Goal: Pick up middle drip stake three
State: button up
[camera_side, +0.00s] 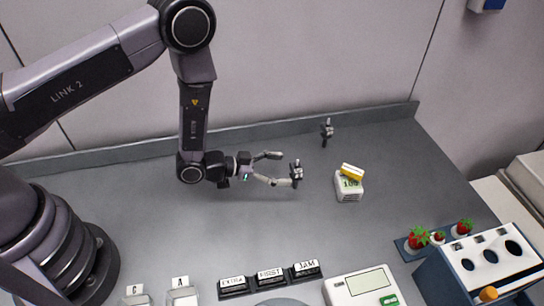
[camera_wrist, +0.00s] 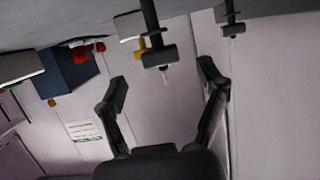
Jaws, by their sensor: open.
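Two small dark drip stakes show; no number is readable on either, so I cannot tell which is stake three. The nearer stake (camera_side: 296,174) stands upright just to the right of my gripper (camera_side: 282,168), by its lower fingertip; whether they touch is unclear in the side view. In the wrist view the nearer stake (camera_wrist: 154,52) lies ahead, between the lines of the two spread fingers of my gripper (camera_wrist: 163,84). The other stake (camera_side: 327,131) stands farther back, by the rear edge; it also shows in the wrist view (camera_wrist: 232,27). My gripper is open and empty.
A white box (camera_side: 348,190) with a yellow block (camera_side: 352,172) on top stands right of the nearer stake. Strawberries (camera_side: 418,237) sit by a blue holed rack (camera_side: 475,265). Labelled black blocks (camera_side: 270,281) and a white device (camera_side: 362,290) line the front.

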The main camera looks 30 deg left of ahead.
aim_at(291, 169)
jog(key=x, duration=0.4)
jog(key=shift+w+f, duration=0.1)
jog(key=shift+f, duration=0.1)
jog(key=c, duration=0.9)
